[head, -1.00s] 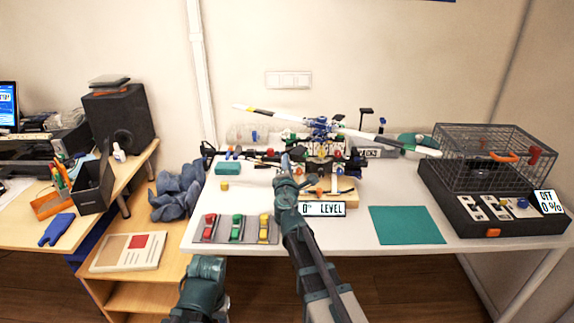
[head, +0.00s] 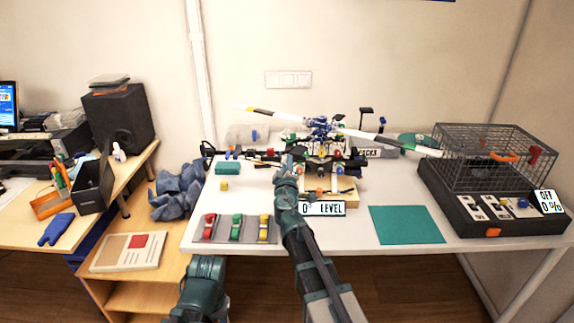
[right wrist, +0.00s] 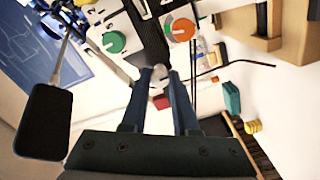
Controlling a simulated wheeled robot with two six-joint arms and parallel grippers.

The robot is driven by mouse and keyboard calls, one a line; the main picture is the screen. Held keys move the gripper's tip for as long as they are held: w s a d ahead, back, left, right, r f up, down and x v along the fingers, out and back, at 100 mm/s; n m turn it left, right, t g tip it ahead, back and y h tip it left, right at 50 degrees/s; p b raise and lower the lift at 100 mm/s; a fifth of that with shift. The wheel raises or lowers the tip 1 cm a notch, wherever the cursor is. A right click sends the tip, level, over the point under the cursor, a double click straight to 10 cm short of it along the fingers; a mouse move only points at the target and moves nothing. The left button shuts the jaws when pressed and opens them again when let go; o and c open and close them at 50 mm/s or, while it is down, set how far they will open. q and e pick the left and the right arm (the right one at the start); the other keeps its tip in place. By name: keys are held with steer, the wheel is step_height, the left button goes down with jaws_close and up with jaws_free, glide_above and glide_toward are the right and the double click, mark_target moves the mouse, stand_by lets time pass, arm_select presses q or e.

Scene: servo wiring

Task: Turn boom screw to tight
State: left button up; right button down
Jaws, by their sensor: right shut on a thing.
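The model helicopter (head: 320,127) stands on a wooden base at the back middle of the white table, its long rotor spread above it. My right gripper (head: 296,154) reaches in at its left side. In the right wrist view my right gripper (right wrist: 162,78) is shut, with a small grey rounded piece, apparently the boom screw (right wrist: 160,71), between its fingertips. How far the screw is turned cannot be told. A green knob (right wrist: 114,42) and an orange knob (right wrist: 182,30) sit just beyond the fingertips.
A sign reading 0° LEVEL (head: 322,208) stands in front of the helicopter. A tray with red, green and yellow items (head: 262,241) lies front left, a teal mat (head: 405,224) front right. A wire cage (head: 493,160) on a black box reads OFF, 0 %.

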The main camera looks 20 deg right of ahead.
steer(key=shift+s+m, duration=0.1)
steer(key=shift+m, duration=0.6)
steer(key=c, duration=0.7)
jaws_free()
